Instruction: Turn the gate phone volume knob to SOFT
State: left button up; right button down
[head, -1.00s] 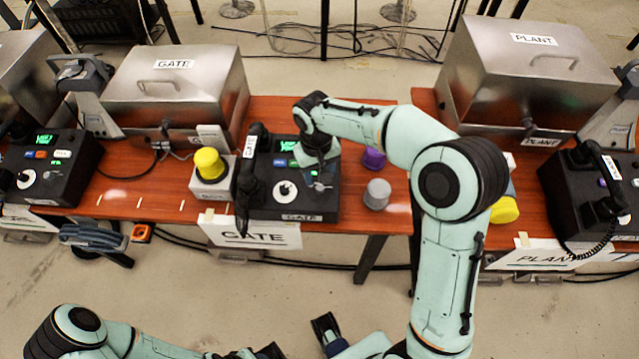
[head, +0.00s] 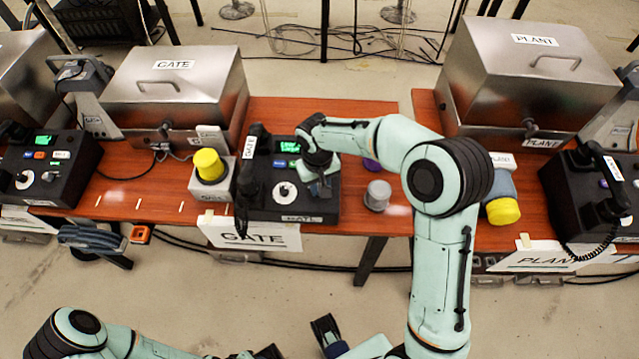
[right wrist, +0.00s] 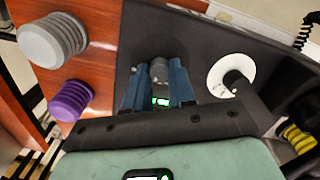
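The gate phone (head: 262,205) is a black desk unit on the wooden table, with a lit green display (head: 290,146), a handset on its left and a white dial with a black knob (head: 284,191). My right gripper (head: 320,187) reaches down over the phone's right side, right of the dial. In the right wrist view its two blue fingers (right wrist: 157,88) are apart, on either side of a small grey knob (right wrist: 159,69). Whether they touch the knob I cannot tell. The white dial (right wrist: 226,76) is beside them. My left gripper (head: 268,352) is at the bottom edge, partly cut off.
A grey cylinder (head: 378,195) and a mostly hidden purple one (head: 371,164) stand right of the phone. A yellow-topped button box (head: 210,170) is on its left. A metal GATE box (head: 178,90) stands behind. The plant phone (head: 590,200) is far right.

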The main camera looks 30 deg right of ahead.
aim_at(312, 196)
pick_arm(q)
jog(key=shift+r, duration=0.1)
pick_arm(e)
jog(key=shift+n, duration=0.3)
jog(key=n+p, duration=0.1)
jog(key=n, duration=0.1)
jog(key=shift+a+n+h, duration=0.1)
jog(key=shift+n+h, duration=0.2)
pick_arm(q)
jog(key=shift+w+r+p, duration=0.35)
jog(key=shift+r+p, duration=0.1)
jog(key=shift+r, duration=0.45)
pick_arm(e)
jog(key=shift+a+n+h, duration=0.1)
jog(key=shift+n+h, duration=0.2)
jog(key=shift+n, duration=1.9)
jog(key=c, duration=0.9)
grip_release()
jog(key=shift+c, duration=0.2)
pick_arm(q)
jog(key=shift+w+r+p, duration=0.25)
jog(key=shift+r+p, duration=0.5)
pick_arm(e)
notch_tip(312, 196, up, 13)
jog(key=a, duration=0.1)
jog(key=shift+a+r, duration=0.15)
jog(key=shift+a, duration=0.25)
